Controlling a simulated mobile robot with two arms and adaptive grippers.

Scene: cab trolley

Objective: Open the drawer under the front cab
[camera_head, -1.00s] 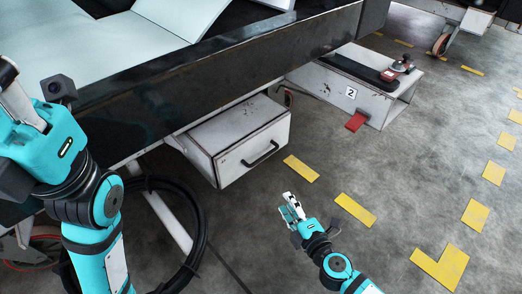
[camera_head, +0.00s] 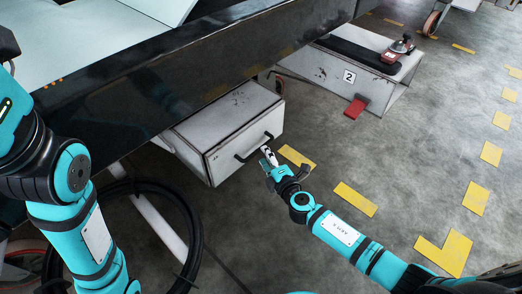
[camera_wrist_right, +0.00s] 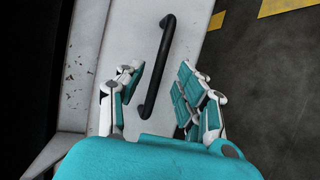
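The drawer (camera_head: 228,132) is a worn white box under the dark cab frame, with a black bar handle (camera_head: 243,152) on its front. It looks shut. In the right wrist view the handle (camera_wrist_right: 160,65) runs between the open fingers of the right gripper (camera_wrist_right: 158,92), with space visible on both sides. Whether a finger touches it I cannot tell. My left arm stands at the left of the head view; its gripper is out of the picture.
A dark beam (camera_head: 190,82) runs above the drawer. A black hose coil (camera_head: 195,225) hangs at its left. A white step box (camera_head: 365,75) marked 2, with a red pedal (camera_head: 355,107), stands to the right. Floor with yellow marks (camera_head: 355,198) is clear in front.

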